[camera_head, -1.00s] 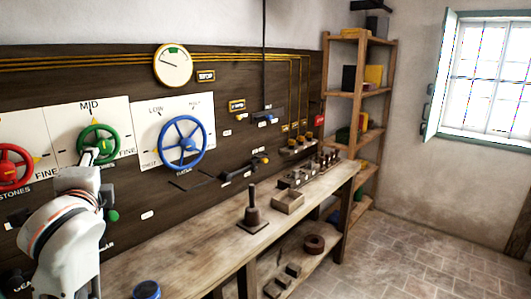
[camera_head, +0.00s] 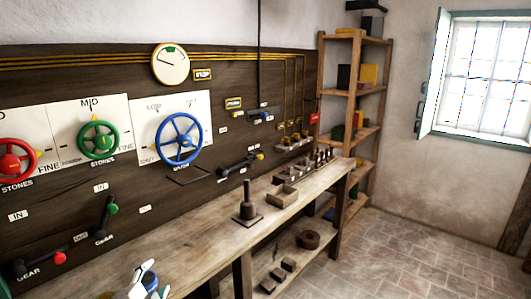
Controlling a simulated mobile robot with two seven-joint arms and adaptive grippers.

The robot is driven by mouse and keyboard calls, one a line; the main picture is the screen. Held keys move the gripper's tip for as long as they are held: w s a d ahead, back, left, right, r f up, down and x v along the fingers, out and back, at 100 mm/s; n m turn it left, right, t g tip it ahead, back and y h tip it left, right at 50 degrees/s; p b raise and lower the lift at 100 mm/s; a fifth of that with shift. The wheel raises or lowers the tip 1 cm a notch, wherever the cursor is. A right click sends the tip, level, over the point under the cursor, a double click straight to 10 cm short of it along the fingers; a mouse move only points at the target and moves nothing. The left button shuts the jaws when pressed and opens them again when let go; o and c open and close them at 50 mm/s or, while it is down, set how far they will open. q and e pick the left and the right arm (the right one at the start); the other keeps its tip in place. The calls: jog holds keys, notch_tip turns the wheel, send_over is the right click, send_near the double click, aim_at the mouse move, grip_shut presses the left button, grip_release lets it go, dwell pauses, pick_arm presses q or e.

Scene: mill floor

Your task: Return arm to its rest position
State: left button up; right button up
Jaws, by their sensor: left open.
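My left gripper (camera_head: 146,278) shows only in part at the bottom edge, left of the middle, in front of the wooden bench (camera_head: 190,250). It is open, with nothing seen in it, and is clear of the wall controls. Most of the arm behind it is below the frame. My right gripper is out of view. The green handwheel (camera_head: 98,141) on the panel stands free, with no gripper at it.
The dark wall panel (camera_head: 250,75) carries a red handwheel (camera_head: 14,160), a blue handwheel (camera_head: 180,139) and several levers. A bell-shaped item (camera_head: 247,202) and a small open box (camera_head: 282,196) stand on the bench. Shelves (camera_head: 352,110) stand beyond; the tiled floor (camera_head: 410,255) is clear.

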pick_arm(q)
jog(key=s+d+f+n+g+h, duration=0.1)
jog(key=s+d+f+n+h, duration=0.1)
jog(key=s+f, duration=1)
jog(key=s+d+f+n+g+h, duration=0.2)
jog(key=s+d+f+n, duration=0.2)
jog(key=s+f, duration=0.9)
notch_tip(320, 180, down, 3)
jog(key=shift+d+r+n, duration=0.1)
jog(key=shift+d+n, duration=0.15)
jog(key=shift+n, duration=0.45)
jog(key=shift+w+r, duration=0.1)
jog(key=shift+w, duration=0.05)
